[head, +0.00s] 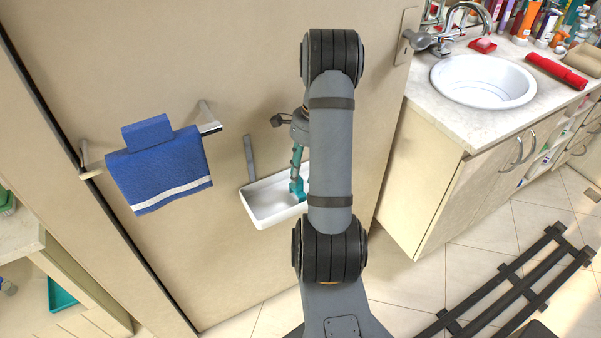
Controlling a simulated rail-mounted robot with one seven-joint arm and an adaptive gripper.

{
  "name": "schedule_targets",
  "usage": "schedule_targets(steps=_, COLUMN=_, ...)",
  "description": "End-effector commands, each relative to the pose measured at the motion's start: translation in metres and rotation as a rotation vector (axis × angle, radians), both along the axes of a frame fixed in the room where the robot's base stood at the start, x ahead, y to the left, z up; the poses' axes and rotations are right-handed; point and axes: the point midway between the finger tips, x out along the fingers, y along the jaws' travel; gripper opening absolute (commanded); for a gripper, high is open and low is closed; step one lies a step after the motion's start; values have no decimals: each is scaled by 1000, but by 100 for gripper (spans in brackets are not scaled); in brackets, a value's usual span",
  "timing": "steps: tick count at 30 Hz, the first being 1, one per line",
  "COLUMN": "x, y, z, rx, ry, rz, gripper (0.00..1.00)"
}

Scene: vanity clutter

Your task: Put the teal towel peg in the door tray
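A teal peg (297,186) shows just left of my arm. It is roughly upright, with its lower, wider end within the outline of the white door tray (268,222). I cannot tell whether it touches the tray floor. The tray is fixed to the door, and its right end is hidden behind my arm. My gripper (297,125) is mostly hidden behind my arm link, above the peg and close to its top. Its fingertips do not show clearly, so I cannot tell whether it holds the peg.
A blue towel (165,175) hangs on a rail (211,128) left of the tray. A counter (440,118) with a white basin (483,82) stands at the right. A dark rack-like frame (510,290) lies on the tiled floor at lower right.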

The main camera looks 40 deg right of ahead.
Motion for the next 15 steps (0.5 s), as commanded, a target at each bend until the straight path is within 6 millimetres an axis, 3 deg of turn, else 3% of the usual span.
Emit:
schedule_targets(steps=10, x=0, y=0, z=1, rx=0, ry=0, rz=0, gripper=43)
schedule_targets(steps=15, x=1, y=-3, z=16, rx=-1, ry=-3, rz=-1, gripper=43)
